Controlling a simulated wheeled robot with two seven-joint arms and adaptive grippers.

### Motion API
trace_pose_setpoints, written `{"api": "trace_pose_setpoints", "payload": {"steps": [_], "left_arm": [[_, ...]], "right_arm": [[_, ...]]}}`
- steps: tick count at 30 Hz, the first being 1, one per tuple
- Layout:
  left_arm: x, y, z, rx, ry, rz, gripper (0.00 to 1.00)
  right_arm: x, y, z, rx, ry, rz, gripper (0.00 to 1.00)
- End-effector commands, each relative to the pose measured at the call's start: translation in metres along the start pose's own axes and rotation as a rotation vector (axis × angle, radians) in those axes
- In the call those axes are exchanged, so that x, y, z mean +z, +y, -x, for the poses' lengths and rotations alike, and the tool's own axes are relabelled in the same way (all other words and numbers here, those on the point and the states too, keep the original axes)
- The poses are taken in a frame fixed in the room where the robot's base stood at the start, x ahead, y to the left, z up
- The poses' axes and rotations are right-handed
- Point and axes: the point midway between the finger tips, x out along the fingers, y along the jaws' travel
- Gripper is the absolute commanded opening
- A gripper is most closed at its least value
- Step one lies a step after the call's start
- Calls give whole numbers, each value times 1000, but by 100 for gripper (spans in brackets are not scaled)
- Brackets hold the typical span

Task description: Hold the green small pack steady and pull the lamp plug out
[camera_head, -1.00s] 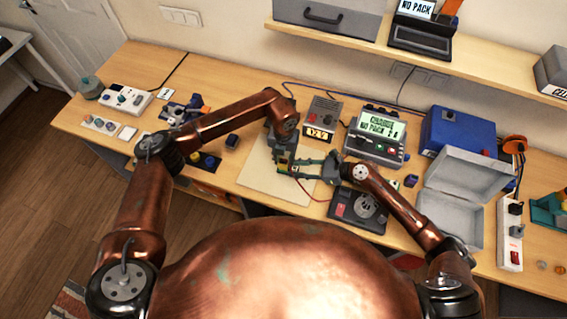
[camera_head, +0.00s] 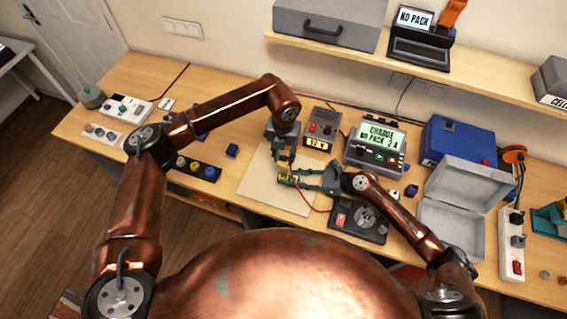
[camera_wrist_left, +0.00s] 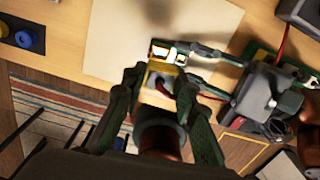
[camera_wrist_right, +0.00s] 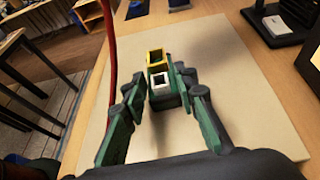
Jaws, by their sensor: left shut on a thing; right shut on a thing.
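The green small pack (camera_head: 285,178) is held just above a pale mat, between the fingers of my right gripper (camera_head: 296,181). In the right wrist view the pack (camera_wrist_right: 167,99) shows a yellow socket and a white socket on its near face, both looking empty. My left gripper (camera_head: 283,157) is just above the pack, pointing down. In the left wrist view its fingers (camera_wrist_left: 160,77) are shut on a small piece that looks like the lamp plug (camera_wrist_left: 163,84), partly hidden by the fingers. A gap seems to show between plug and pack.
The pale mat (camera_head: 258,190) lies around the pack, bare. A red wire (camera_wrist_right: 110,40) runs near my right fingers. A dark device (camera_head: 345,219) lies to the right, with an open grey case (camera_head: 450,236) beyond. The charger (camera_head: 376,145) and a small supply (camera_head: 322,127) stand behind.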

Motion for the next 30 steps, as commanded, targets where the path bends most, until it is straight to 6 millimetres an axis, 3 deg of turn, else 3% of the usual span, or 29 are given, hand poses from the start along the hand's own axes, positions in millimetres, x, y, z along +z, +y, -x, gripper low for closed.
{"api": "trace_pose_setpoints", "payload": {"steps": [11, 12, 20, 30], "left_arm": [[0, 0, 9, 0, 1, 0, 3], [0, 0, 9, 0, 1, 0, 3], [0, 0, 9, 0, 1, 0, 3], [0, 0, 9, 0, 1, 0, 3]], "right_arm": [[0, 0, 0, 0, 0, 0, 0], [0, 0, 0, 0, 0, 0, 29], [0, 0, 0, 0, 0, 0, 47], [0, 0, 4, -1, 1, -1, 47]]}}
